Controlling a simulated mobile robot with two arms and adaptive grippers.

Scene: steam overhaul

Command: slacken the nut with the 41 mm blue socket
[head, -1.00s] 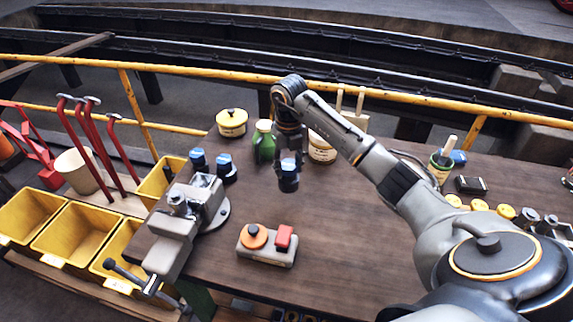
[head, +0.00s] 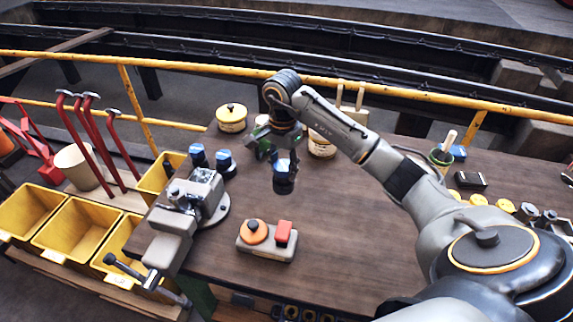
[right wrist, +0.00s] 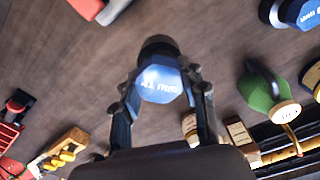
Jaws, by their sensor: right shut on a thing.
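My right gripper (head: 285,154) is shut on a blue socket (head: 284,177), which it holds above the bench. In the right wrist view the socket (right wrist: 160,84) reads "41 mm" and sits between the two fingers (right wrist: 163,100). A grey vise (head: 201,190) stands at the bench's left end, left of the held socket. A small metal part that looks like the nut (head: 176,192) sits at the vise jaws; its detail is too small to tell. Two other blue sockets (head: 225,162) (head: 198,155) stand behind the vise. My left gripper is not in view.
A control box (head: 266,251) with an orange knob and red switch sits on the bench (head: 350,240) in front of the held socket. Yellow bins (head: 72,235) stand left of the bench.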

